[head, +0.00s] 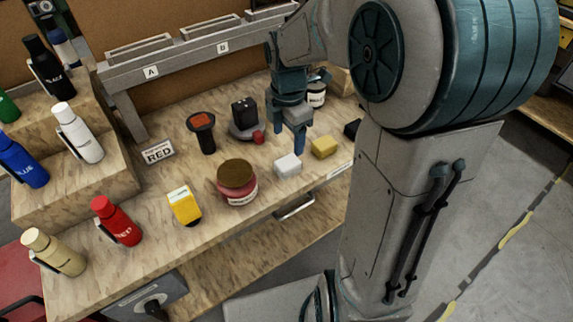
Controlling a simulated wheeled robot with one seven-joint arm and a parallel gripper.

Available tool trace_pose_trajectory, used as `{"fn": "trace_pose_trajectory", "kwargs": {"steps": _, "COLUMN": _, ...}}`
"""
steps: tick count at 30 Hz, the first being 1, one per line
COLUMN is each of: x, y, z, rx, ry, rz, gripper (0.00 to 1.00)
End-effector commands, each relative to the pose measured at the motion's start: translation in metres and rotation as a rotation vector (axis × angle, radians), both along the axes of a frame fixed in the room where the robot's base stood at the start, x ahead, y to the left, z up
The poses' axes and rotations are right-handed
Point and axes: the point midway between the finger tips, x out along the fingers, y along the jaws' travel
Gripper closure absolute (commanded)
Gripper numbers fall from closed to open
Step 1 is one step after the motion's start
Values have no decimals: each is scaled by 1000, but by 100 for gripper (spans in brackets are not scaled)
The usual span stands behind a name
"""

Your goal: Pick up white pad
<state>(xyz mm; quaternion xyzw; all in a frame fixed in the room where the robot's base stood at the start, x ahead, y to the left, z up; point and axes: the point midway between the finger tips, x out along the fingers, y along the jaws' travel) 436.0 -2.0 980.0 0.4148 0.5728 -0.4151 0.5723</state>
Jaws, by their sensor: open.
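The white pad (287,165) is a small pale block lying on the wooden table near its front edge. A similar yellow pad (324,147) lies just right of it. My gripper (289,138) is above and close behind the white pad, pointing down, with its blue fingers apart and nothing between them. One finger comes down in the picture right beside the white pad's upper right corner. I cannot tell whether it touches the pad or the table.
A red jar with a brown lid (236,182) stands left of the white pad. A black box on a round base (244,118) and a red-black handled tool (203,132) are behind. A yellow device (184,205) and several bottles, including a red one (117,221), stand left.

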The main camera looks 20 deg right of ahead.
Motion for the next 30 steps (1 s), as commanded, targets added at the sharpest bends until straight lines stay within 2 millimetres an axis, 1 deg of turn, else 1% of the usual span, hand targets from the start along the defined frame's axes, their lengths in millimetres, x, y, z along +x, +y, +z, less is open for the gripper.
{"fn": "trace_pose_trajectory", "kwargs": {"steps": 1, "x": -1, "y": 0, "z": -12, "rx": 1, "ry": 4, "rz": 0, "gripper": 34}}
{"fn": "trace_pose_trajectory", "kwargs": {"steps": 3, "x": -1, "y": 0, "z": -25, "rx": 1, "ry": 4, "rz": 0, "gripper": 34}}
{"fn": "trace_pose_trajectory", "kwargs": {"steps": 6, "x": -1, "y": 0, "z": -37, "rx": 0, "ry": 2, "rz": -1, "gripper": 34}}
{"fn": "trace_pose_trajectory", "kwargs": {"steps": 11, "x": -1, "y": 1, "z": -47, "rx": 0, "ry": 1, "rz": -1, "gripper": 34}}
{"fn": "trace_pose_trajectory", "kwargs": {"steps": 13, "x": -2, "y": 1, "z": -54, "rx": 1, "ry": 1, "rz": -1, "gripper": 34}}
{"fn": "trace_pose_trajectory", "kwargs": {"steps": 18, "x": -4, "y": 2, "z": -81, "rx": 1, "ry": 3, "rz": -1, "gripper": 34}}
{"fn": "trace_pose_trajectory", "kwargs": {"steps": 21, "x": -4, "y": 2, "z": -92, "rx": 0, "ry": 2, "rz": -1, "gripper": 34}}
{"fn": "trace_pose_trajectory", "kwargs": {"steps": 24, "x": -4, "y": 2, "z": -96, "rx": 0, "ry": 1, "rz": -1, "gripper": 34}}
{"fn": "trace_pose_trajectory", "kwargs": {"steps": 30, "x": -3, "y": 1, "z": -96, "rx": -1, "ry": -1, "rz": -2, "gripper": 34}}
